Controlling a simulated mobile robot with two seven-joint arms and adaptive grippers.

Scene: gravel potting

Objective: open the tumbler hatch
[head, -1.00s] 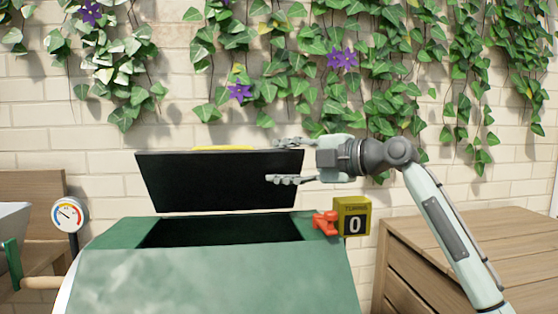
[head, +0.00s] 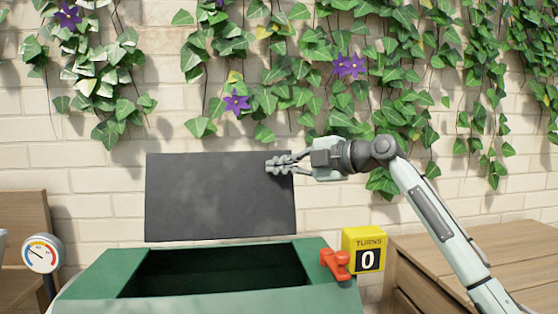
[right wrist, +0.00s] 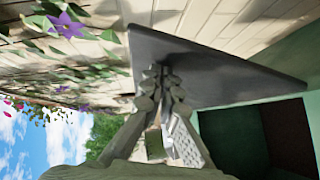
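The tumbler (head: 89,274) is green, with a dark rectangular opening in its top. Its hatch (head: 200,200), a flat dark panel, stands raised and nearly upright behind the opening, its dark face toward me. The hatch also shows in the right wrist view (right wrist: 220,75). My right gripper (head: 276,165) is at the hatch's upper right part. Its fingertips are together and overlap the panel's face in both views; whether they press on it I cannot tell. The yellow handle is hidden now. My left gripper is not in view.
A yellow turns counter reading 0 (head: 364,240) and a red fitting (head: 336,262) sit at the tumbler's right. A dial gauge (head: 41,253) stands left. A wooden cabinet (head: 470,250) is at right. An ivy-covered brick wall (head: 90,170) lies behind.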

